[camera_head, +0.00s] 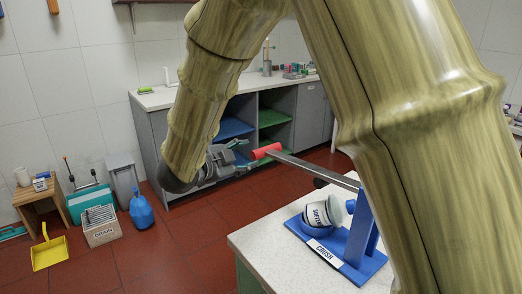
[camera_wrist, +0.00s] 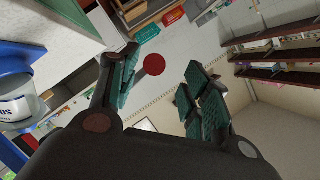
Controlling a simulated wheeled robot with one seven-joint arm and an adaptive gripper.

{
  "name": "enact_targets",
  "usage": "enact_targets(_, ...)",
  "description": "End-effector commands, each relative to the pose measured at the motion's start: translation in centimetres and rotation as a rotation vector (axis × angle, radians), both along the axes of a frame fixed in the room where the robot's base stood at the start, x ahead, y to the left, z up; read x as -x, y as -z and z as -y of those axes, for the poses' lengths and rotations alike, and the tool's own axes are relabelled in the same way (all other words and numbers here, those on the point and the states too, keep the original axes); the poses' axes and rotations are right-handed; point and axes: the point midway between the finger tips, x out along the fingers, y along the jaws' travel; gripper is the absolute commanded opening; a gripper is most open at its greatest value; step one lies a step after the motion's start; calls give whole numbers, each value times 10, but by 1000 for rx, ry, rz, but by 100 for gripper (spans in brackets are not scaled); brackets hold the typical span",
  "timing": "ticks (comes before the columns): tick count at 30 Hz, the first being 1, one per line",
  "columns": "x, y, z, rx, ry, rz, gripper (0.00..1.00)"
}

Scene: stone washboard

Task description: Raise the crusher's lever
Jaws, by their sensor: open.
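The crusher (camera_head: 357,240) stands on a pale worktop, with a blue base labelled CRUSH and a blue upright. Its grey lever (camera_head: 315,170) reaches left from the upright, slightly upward, to a red handle (camera_head: 265,151). A white can (camera_head: 318,217) sits tilted on the base under the lever; part of it shows in the wrist view (camera_wrist: 14,108). My gripper (camera_head: 240,158) is open and empty, just left of the handle. In the wrist view the handle's round red end (camera_wrist: 154,64) appears between my fingers, nearer the left one; contact cannot be told.
My arm hides part of the crusher's right side. The pale worktop (camera_head: 268,240) has bare room left of the base. Grey cabinets (camera_head: 160,128) with a counter stand behind.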

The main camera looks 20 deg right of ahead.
Motion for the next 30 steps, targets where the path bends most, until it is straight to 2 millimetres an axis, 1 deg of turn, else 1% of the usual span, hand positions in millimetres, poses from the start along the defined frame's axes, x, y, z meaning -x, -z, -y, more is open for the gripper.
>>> enact_targets(1, -3, 3, 14, 0, 10, -2, 48)
enact_targets(3, -8, 6, 29, -2, 20, -3, 48)
enact_targets(9, -26, 14, 60, -1, 27, -2, 48)
enact_targets(13, -36, 18, 74, -1, 27, -2, 48)
enact_targets(20, -48, 22, 85, -1, 23, -1, 48)
enact_targets(30, -50, 24, 85, 0, 19, -1, 48)
